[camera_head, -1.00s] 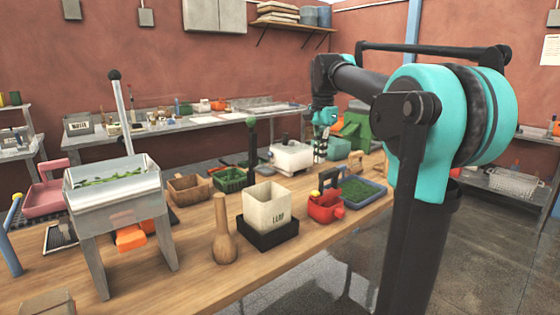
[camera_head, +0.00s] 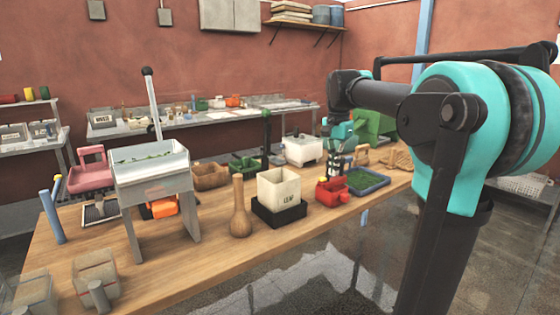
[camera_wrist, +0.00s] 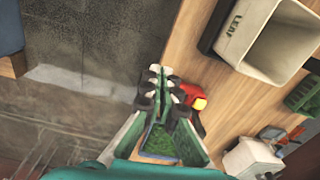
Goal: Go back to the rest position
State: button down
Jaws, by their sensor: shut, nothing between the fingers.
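My gripper (camera_head: 338,168) hangs from my teal-and-black arm above the far right part of the wooden bench in the head view, behind the red container. In the wrist view its dark, pale-tipped fingers (camera_wrist: 157,74) are together at the centre, with nothing seen between them. A green-filled tray (camera_wrist: 160,141) lies below it, partly hidden by the fingers. The red container (camera_wrist: 194,96) shows just right of the fingertips, apparently apart from them.
The bench (camera_head: 215,262) carries a metal hopper with a lever (camera_head: 150,165), a wooden pestle (camera_head: 240,208), a white LEAF bin (camera_head: 279,190), a red container (camera_head: 331,192) and a blue tray (camera_head: 367,182). Bare floor (camera_head: 330,262) lies in front.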

jog(key=s+d+f+n+t, duration=0.1)
jog(key=s+f+n, duration=0.3)
jog(key=s+f, duration=0.7)
jog(key=s+d+f+n+t, duration=0.1)
jog(key=s+f+n, duration=0.4)
jog(key=s+f, duration=0.6)
notch_tip(320, 180, down, 8)
jog(key=shift+d+f+n+t, duration=0.15)
jog(key=shift+n+t, duration=0.15)
jog(key=shift+t, duration=0.5)
